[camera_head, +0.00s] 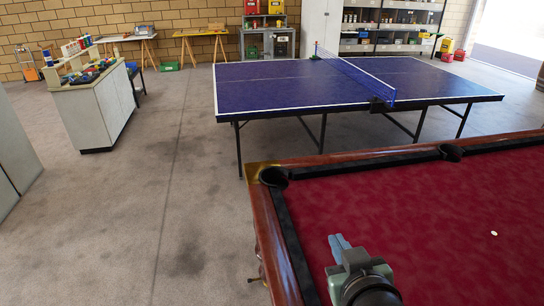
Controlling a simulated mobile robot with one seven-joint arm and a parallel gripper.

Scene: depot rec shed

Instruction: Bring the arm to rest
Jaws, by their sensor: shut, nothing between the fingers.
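My gripper (339,247) is at the lower middle of the head view, over the red cloth of the pool table (430,220). Its two blue-grey fingers are together and point away from me, with nothing between them. The gripper's body and a dark rounded part of my arm show behind the fingers at the bottom edge. The rest of the arm is out of the frame. I cannot tell how high the fingers are above the cloth.
The pool table has a wooden rail (272,225) and a corner pocket (273,176). A small white spot (494,233) lies on its cloth. A blue ping-pong table (300,85) stands beyond. A cabinet (95,112) with items on top stands left.

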